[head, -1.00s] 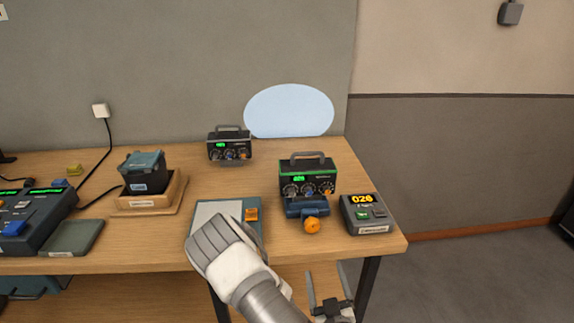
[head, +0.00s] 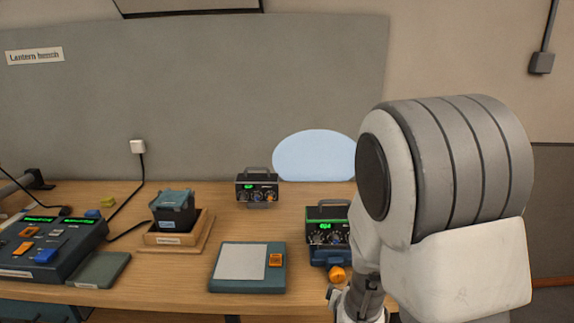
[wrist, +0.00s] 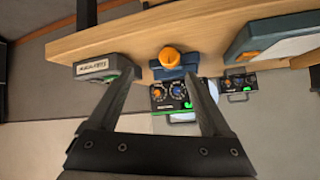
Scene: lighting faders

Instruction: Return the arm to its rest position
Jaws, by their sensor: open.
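My arm (head: 440,200) is folded up large at the right of the head view, its big grey and white joint close to the camera. My gripper (wrist: 158,76) shows in the wrist view with its two dark fingers apart and nothing between them. The bench edge, the orange knob (wrist: 169,56) and a green-lit dial unit (wrist: 172,96) lie beyond the fingertips, and no contact shows.
The wooden bench (head: 110,298) carries a fader console (head: 45,245), a dark box on a wooden stand (head: 174,208), a flat pad with an orange switch (head: 247,267), a small dial unit (head: 257,188) and the larger dial unit (head: 329,232). A grey display box (wrist: 105,68) shows in the wrist view.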

